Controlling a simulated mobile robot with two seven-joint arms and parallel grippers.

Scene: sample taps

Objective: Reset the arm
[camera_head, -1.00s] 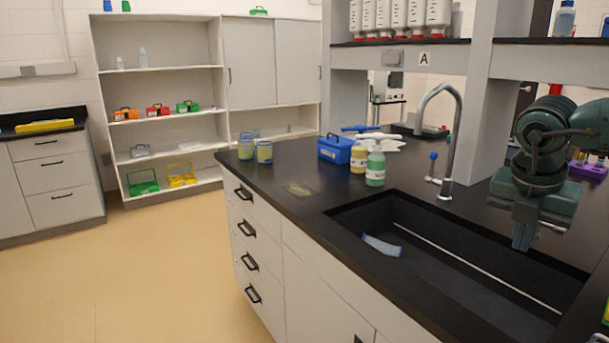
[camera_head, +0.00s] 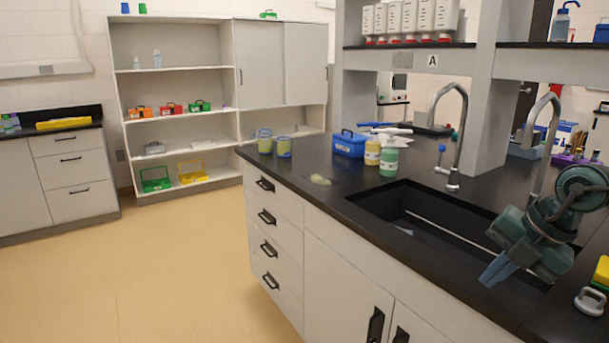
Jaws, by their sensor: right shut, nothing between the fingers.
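My right gripper (camera_head: 497,270) is at the right of the head view, above the front edge of the black sink (camera_head: 420,222). Its fingers point down and to the left, shut and empty. My right arm bends back up to the right. My left gripper is not in view. A tall curved tap (camera_head: 458,130) stands behind the sink with a blue handle (camera_head: 442,148). A second curved tap (camera_head: 549,135) stands farther right, partly hidden by my right arm. A pale blue piece (camera_head: 403,229) lies in the sink, mostly hidden by its rim.
A blue box (camera_head: 349,144), a yellow bottle (camera_head: 372,152) and a green bottle (camera_head: 389,161) stand on the counter left of the tap. A white-handled object (camera_head: 590,301) lies near the right edge. The floor (camera_head: 180,270) at left is clear.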

